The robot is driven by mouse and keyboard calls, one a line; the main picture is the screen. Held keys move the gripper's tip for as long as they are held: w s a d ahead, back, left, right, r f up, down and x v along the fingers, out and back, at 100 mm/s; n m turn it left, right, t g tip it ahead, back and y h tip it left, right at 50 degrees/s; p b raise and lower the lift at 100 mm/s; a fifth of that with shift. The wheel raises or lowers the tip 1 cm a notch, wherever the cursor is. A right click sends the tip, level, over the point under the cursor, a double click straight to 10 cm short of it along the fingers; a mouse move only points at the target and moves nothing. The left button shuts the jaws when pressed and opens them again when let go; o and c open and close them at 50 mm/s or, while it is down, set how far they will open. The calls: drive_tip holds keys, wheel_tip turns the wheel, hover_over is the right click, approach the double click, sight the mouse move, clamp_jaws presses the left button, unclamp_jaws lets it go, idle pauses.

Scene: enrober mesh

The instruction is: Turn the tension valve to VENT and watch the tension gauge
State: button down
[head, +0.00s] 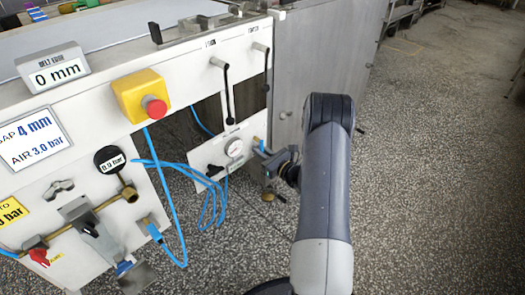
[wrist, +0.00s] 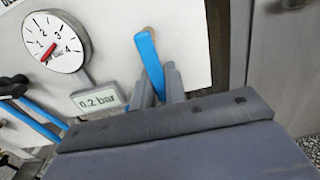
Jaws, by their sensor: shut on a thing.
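The tension valve's blue lever (wrist: 149,56) stands on a white panel in the wrist view, its lower end between my fingers. My gripper (wrist: 158,84) is shut on it. The lever leans slightly, top to the left. The tension gauge (wrist: 57,40) is a white round dial to the left of the lever, marked in bar, with a red needle pointing down-left. A small display (wrist: 97,99) below it reads 0.2 bar. In the head view the gauge (head: 234,147) is small, and my gripper (head: 268,156) reaches the panel's right side. No VENT label is readable.
A yellow box with a red button (head: 153,106), a black gauge reading 0.9 bar (head: 110,159) and other valves sit to the left. Blue hoses (head: 172,165) hang beside the panel. A grey metal cabinet (head: 320,60) stands behind my arm. The speckled floor (head: 430,170) at right is open.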

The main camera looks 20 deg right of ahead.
drive_tip(key=shift+f, duration=0.1)
idle(0.4)
drive_tip(key=c, duration=1.4)
unclamp_jaws()
drive_tip(key=shift+c, duration=0.2)
drive_tip(key=shift+s, duration=0.15)
drive_tip(key=p+v, duration=0.2)
drive_tip(key=v, duration=0.8)
drive_tip(key=shift+s, duration=0.3)
drive_tip(key=shift+d, duration=0.1)
drive_tip(key=b+x, duration=0.2)
drive_tip(key=x, duration=0.8)
drive_tip(key=shift+w, duration=0.5)
